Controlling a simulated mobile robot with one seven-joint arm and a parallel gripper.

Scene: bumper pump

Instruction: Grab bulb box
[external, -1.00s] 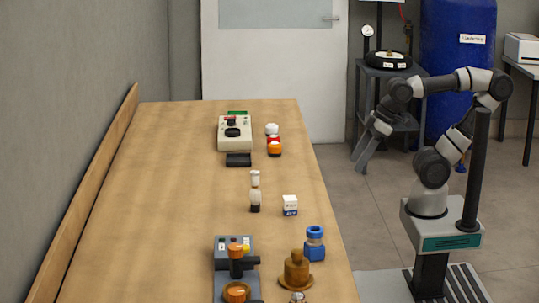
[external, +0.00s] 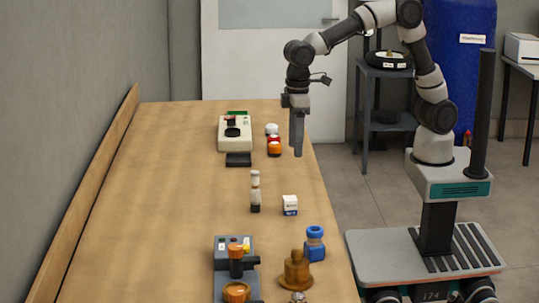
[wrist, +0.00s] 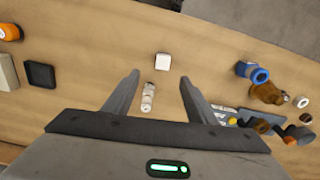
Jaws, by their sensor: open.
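The bulb box looks to be the small white box (external: 290,205) with a blue band low on its side, standing near the right edge of the table. In the wrist view its white top (wrist: 162,61) shows ahead of the fingertips, roughly midway between them. My gripper (external: 297,152) points down above the right side of the table, beyond the box and higher than it. In the wrist view my gripper (wrist: 159,76) is open with nothing between the fingers touching them.
A white and black bottle (external: 255,192) stands just left of the box. A beige device (external: 235,133) and an orange-white item (external: 274,142) are farther back. The table's left half is clear.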

